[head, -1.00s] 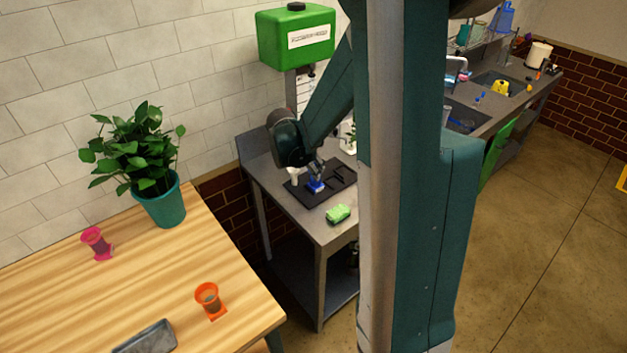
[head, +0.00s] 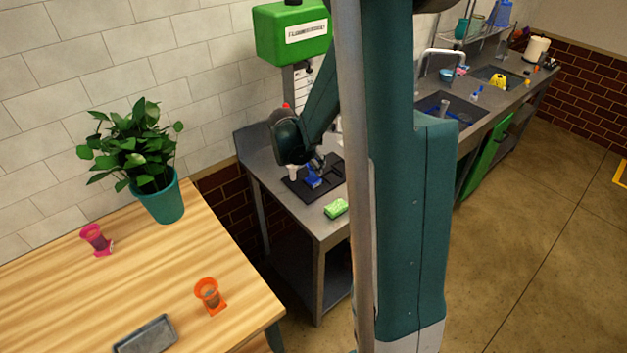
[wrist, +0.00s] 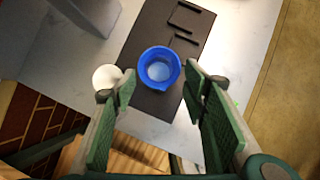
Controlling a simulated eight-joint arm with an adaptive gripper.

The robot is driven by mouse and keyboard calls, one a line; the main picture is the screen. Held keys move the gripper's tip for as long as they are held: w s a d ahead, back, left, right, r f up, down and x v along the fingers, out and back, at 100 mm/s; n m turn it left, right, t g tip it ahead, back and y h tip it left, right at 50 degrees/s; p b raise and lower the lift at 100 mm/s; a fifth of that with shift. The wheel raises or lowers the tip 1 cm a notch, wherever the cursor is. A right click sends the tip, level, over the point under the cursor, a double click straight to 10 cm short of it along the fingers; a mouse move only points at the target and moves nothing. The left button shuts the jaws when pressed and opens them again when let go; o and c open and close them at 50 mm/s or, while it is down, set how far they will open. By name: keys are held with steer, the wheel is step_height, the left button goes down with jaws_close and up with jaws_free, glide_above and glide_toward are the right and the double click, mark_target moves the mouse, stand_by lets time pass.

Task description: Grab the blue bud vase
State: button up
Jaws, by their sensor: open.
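The blue bud vase (head: 314,181) stands on a dark mat (head: 301,187) on the grey bench, seen partly behind my wrist in the head view. In the wrist view I look down into the vase's round opening (wrist: 160,68). My gripper (wrist: 160,88) is open and empty, with one green-padded finger on each side of the vase's near edge. The vase sits between and slightly beyond the fingertips, with gaps on both sides. In the head view my gripper (head: 317,166) is just above the vase.
A white round item (wrist: 107,77) is close by the left finger. Black slotted holders (wrist: 190,17) lie on the mat beyond. A green sponge-like block (head: 336,208) is at the bench's front.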

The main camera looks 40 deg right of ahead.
steer(key=shift+d+f, duration=0.15)
steer(key=shift+f, duration=0.15)
steer(key=shift+w, duration=0.1)
steer(key=shift+x, duration=2.6)
jaws_close()
steer(key=shift+r, duration=0.15)
step_height(320, 180, up, 10)
stand_by(0.3)
